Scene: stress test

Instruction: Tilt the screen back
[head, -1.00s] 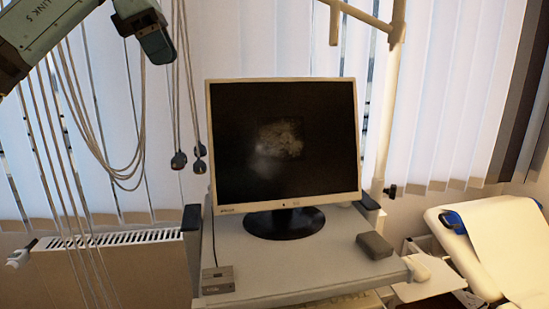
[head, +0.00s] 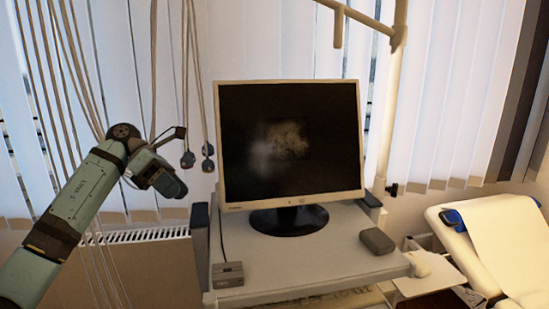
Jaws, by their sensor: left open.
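The screen (head: 290,142) is a monitor with a pale bezel and a dark face showing a faint pale patch. It stands upright on a round black base (head: 289,220) on a grey cart top. My left gripper (head: 184,160) is left of the screen, at about mid-height of it. Its fingers are apart and it holds nothing. There is a gap in the picture between it and the screen's left edge. The back of the screen is hidden. My right gripper is not in view.
The cart top (head: 335,245) carries a small grey box (head: 227,275) and a dark rounded box (head: 377,241). Cords (head: 208,150) hang between my gripper and the screen in the picture. A pale pole (head: 391,110) stands right; a padded couch (head: 495,240) is further right.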

